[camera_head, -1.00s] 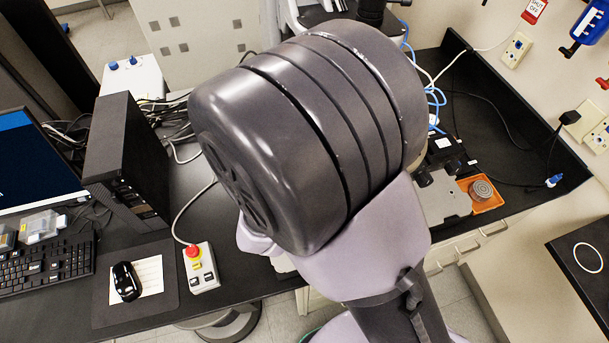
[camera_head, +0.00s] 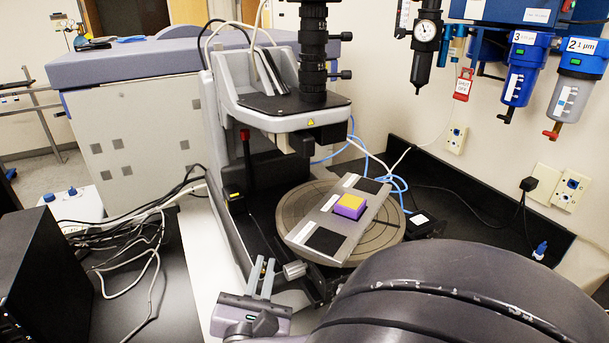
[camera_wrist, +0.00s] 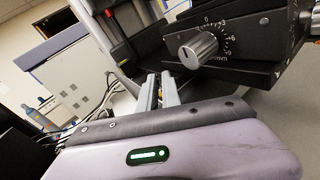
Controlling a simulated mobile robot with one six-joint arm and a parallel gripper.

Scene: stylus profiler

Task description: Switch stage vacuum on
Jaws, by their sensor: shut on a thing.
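The profiler's round stage (camera_head: 388,235) carries a light plate with dark patches (camera_head: 318,222) and a purple and yellow block (camera_head: 350,205). My gripper (camera_head: 264,262) is at the front left of the profiler base, below the stage, beside a small silver knob (camera_head: 294,270). In the wrist view my gripper's two narrow fingers (camera_wrist: 159,77) are close together, left of a ridged silver knob (camera_wrist: 198,50) with a numbered scale, and apart from it. The fingers are shut on a small part that they hide. I cannot make out the vacuum switch or its position.
The profiler's column and microscope tube (camera_head: 313,50) rise behind the stage. Loose cables (camera_head: 150,240) and a dark computer case (camera_head: 45,270) are at left. Filters (camera_head: 522,75) and a gauge (camera_head: 427,32) hang on the right wall. My arm fills the lower right.

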